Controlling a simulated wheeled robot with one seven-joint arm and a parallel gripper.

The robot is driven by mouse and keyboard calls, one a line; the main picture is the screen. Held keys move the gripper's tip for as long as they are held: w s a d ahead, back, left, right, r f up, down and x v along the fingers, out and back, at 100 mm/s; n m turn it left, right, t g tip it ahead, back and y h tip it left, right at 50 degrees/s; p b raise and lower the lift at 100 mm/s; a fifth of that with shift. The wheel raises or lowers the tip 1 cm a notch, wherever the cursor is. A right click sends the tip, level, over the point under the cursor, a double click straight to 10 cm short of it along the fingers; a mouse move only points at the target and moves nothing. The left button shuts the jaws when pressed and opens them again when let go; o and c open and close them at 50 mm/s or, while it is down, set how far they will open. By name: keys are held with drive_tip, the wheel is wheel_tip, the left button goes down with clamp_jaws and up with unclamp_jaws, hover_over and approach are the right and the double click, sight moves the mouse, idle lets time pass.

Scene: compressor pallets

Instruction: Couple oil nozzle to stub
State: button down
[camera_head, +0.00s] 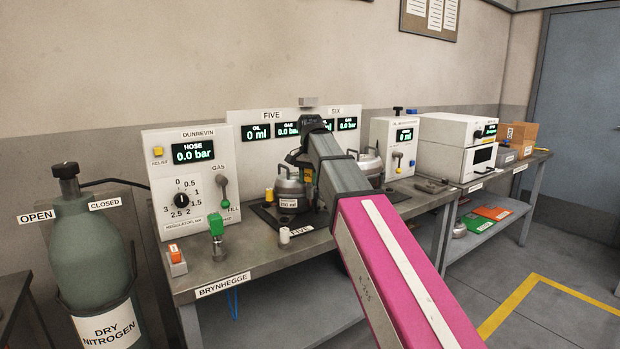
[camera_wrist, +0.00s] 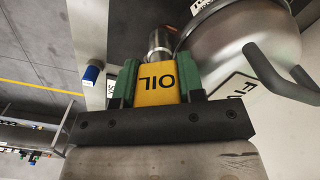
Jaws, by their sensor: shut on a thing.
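The yellow oil nozzle (camera_wrist: 157,92), lettered OIL, is between the two green fingers of my gripper (camera_wrist: 157,80) in the wrist view. My gripper is shut on it. A silver metal cylinder (camera_wrist: 160,42) stands directly beyond the nozzle's far end. I cannot tell whether it is part of the nozzle or the stub, nor whether there is a gap. The rounded grey compressor (camera_wrist: 240,45), with a partly visible FIVE label, is close on the right. In the head view the compressor (camera_head: 290,186) stands on the bench, and my arm hides my gripper.
A second compressor (camera_head: 370,163) stands behind my arm. The nitrogen regulator panel (camera_head: 193,190) and a green-topped valve (camera_head: 216,226) are at left. A blue-capped piece (camera_wrist: 91,74) shows in the wrist view.

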drive_tip(key=shift+f, duration=0.25)
drive_tip(key=c, duration=0.6)
unclamp_jaws()
drive_tip(key=shift+c, duration=0.2)
drive_tip(key=shift+w+r, duration=0.1)
